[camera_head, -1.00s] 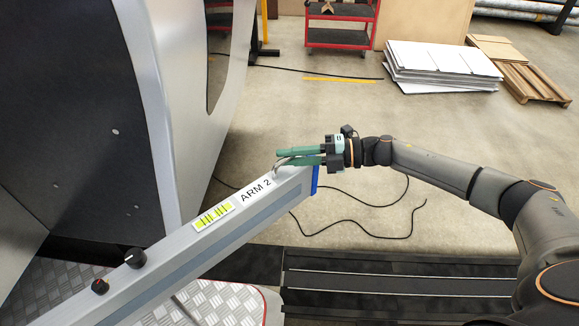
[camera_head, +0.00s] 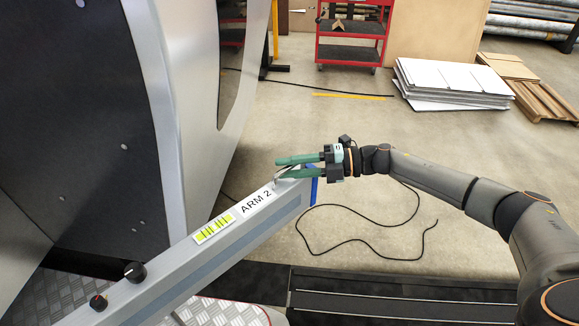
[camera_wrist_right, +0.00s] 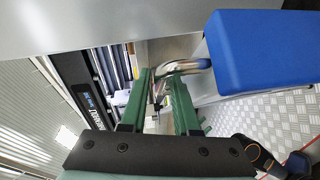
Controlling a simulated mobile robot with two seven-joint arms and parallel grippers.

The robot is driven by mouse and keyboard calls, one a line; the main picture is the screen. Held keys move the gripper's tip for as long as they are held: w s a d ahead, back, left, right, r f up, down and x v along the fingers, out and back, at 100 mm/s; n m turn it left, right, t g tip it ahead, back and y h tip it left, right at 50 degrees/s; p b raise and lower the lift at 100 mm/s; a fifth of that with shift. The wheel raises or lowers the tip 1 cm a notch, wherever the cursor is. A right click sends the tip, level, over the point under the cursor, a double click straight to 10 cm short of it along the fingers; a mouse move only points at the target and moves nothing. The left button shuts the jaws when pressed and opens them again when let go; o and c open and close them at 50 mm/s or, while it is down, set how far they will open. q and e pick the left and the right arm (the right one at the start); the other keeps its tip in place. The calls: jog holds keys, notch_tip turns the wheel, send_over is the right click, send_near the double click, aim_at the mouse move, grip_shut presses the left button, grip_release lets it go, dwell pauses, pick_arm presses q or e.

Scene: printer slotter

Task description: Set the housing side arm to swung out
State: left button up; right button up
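The housing side arm (camera_head: 207,254) is a long grey beam labelled ARM 2, angled out from the lower left to a blue end cap (camera_head: 314,187). The cap also shows in the right wrist view (camera_wrist_right: 265,50). A bent metal handle (camera_wrist_right: 178,67) sits at this end. My right gripper (camera_head: 277,167) is at the handle, its two green fingers apart. In the right wrist view its fingers (camera_wrist_right: 164,78) stand either side of the handle's bend, with a gap between them. My left gripper is out of view.
The dark and silver housing (camera_head: 160,110) fills the left. A black cable (camera_head: 365,240) lies on open floor beyond the beam's end. A red cart (camera_head: 350,52) and stacked white boards (camera_head: 455,82) stand farther back. Metal tread plate (camera_wrist_right: 285,120) shows below the beam.

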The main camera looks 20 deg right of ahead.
jog(key=shift+s+d, duration=0.15)
jog(key=shift+d, duration=0.25)
jog(key=v, duration=1.1)
jog(key=shift+d, duration=0.35)
jog(key=shift+s, duration=0.1)
